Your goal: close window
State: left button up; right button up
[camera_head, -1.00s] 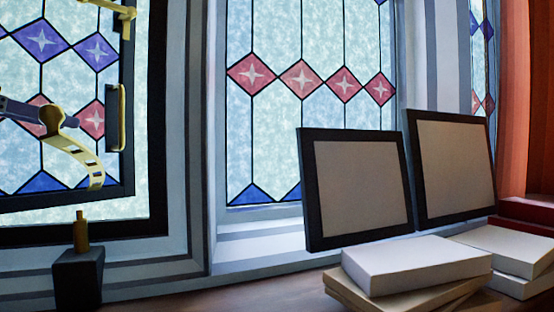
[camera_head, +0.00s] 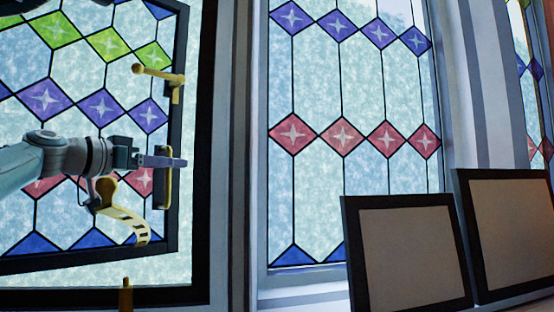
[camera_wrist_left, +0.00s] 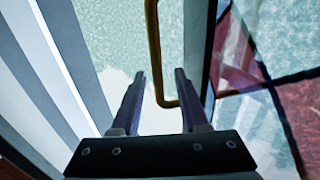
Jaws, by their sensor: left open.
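The window sash is a dark-framed stained-glass panel (camera_head: 75,150) at the left of the head view. It looks swung out of line with its dark outer frame (camera_head: 203,150), with a pale gap between them. A brass pull handle (camera_head: 168,192) stands upright on the sash's right edge; it also shows in the left wrist view (camera_wrist_left: 153,45). My left gripper (camera_head: 180,161) is at the handle's upper part. In the wrist view its open fingers (camera_wrist_left: 160,75) have the brass bar between them, without a visible grip. My right gripper is not in view.
A brass lever (camera_head: 158,76) sits above the handle. A curved brass stay with holes (camera_head: 130,217) hangs below my left wrist, near a brass peg (camera_head: 125,296). Fixed stained glass (camera_head: 345,95) and two dark-framed boards (camera_head: 410,258) (camera_head: 510,235) stand to the right.

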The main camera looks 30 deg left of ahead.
pick_arm(q)
jog(key=shift+w, duration=0.15)
grip_shut()
dwell(0.4)
dwell(1.0)
